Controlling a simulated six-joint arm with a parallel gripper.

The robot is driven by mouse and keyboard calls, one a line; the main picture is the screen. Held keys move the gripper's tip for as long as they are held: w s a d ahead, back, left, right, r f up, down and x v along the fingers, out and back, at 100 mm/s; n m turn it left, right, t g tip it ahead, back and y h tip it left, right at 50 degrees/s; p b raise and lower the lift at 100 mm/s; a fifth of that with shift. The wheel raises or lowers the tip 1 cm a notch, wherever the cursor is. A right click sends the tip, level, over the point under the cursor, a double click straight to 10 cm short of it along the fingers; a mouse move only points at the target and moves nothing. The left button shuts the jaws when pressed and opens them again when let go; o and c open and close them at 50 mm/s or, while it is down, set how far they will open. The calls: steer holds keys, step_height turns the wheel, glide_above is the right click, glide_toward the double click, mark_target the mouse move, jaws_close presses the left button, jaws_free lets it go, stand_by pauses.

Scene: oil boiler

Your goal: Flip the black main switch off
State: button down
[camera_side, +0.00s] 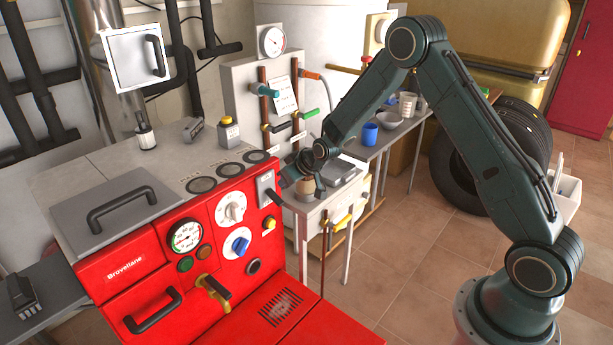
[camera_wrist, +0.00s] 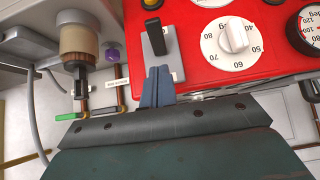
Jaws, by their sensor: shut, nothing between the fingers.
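The black main switch (camera_side: 273,197) is a lever on a pale plate at the right end of the red boiler front (camera_side: 130,270). In the wrist view the black switch (camera_wrist: 155,36) stands out from its plate, just beyond my fingertips. My gripper (camera_wrist: 158,70) is shut and empty, its blue-grey fingers pointing at the switch's near end. I cannot tell whether they touch. In the side view my gripper (camera_side: 284,183) is beside the switch, its tips small and hard to make out.
A small table (camera_side: 330,200) with a brown-topped device (camera_side: 308,188) stands directly right of the boiler. Open floor lies further right.

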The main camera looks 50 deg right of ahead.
steer(key=s+r, duration=0.4)
steer(key=s, duration=0.6)
steer(key=shift+r, duration=0.2)
steer(key=s+a+r+g, duration=0.1)
steer(key=s+a+r, duration=0.2)
steer(key=s+r, duration=0.4)
steer(key=s+a+r+g, duration=0.1)
steer(key=s+a+r, duration=0.1)
steer(key=s+r, duration=0.45)
steer(key=s+a+r, duration=0.1)
steer(key=s+r, duration=0.2)
steer(key=s, duration=0.5)
steer(key=s+a+r+g, duration=0.1)
steer(key=s+r, duration=0.2)
steer(key=s, duration=0.6)
steer(key=shift+a+r, duration=0.25)
steer(key=shift+r, duration=0.1)
